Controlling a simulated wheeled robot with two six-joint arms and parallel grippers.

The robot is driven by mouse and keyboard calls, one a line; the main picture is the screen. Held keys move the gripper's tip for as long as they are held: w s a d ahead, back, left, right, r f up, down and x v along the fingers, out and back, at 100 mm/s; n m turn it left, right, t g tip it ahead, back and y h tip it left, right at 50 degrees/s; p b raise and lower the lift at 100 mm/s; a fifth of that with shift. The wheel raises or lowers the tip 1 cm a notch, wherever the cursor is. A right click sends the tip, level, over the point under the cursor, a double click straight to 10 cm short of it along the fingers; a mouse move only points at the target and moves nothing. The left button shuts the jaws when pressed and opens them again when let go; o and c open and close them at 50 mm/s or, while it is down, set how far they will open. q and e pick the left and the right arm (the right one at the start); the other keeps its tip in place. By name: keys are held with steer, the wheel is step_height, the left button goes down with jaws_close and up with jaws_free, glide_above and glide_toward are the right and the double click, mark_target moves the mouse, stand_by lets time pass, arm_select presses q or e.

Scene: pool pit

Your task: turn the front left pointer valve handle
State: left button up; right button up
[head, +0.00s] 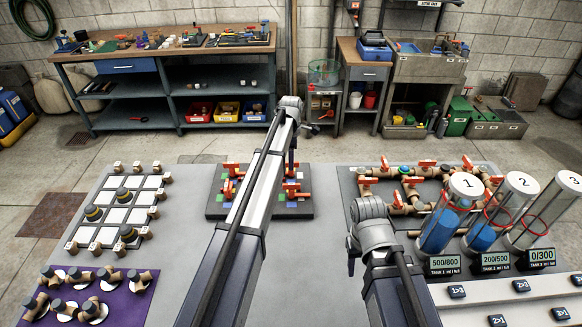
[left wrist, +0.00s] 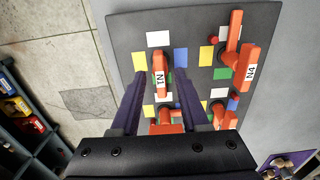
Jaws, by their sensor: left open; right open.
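The valve board (head: 260,210) is a dark plate with coloured squares and several orange pointer handles. The front left handle (head: 228,189) shows at the board's left, beside my left arm. My left gripper (head: 292,150) hangs over the back right of the board. In the left wrist view its open fingers (left wrist: 158,82) appear on both sides of the back right handle, marked N1 (left wrist: 160,76); contact cannot be told. My right gripper (head: 351,258) is open, low right of the board.
A white grid board (head: 122,205) and a purple mat (head: 110,300) with knobs lie to the left. A pipe board (head: 400,215) and clear tanks (head: 440,225) stand to the right. The grey tabletop in front of the valve board is clear apart from my arms.

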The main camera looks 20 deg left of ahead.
arm_select(q)
steer(key=shift+f, duration=0.15)
steer(key=shift+c, duration=0.2)
jaws_close()
stand_by(0.4)
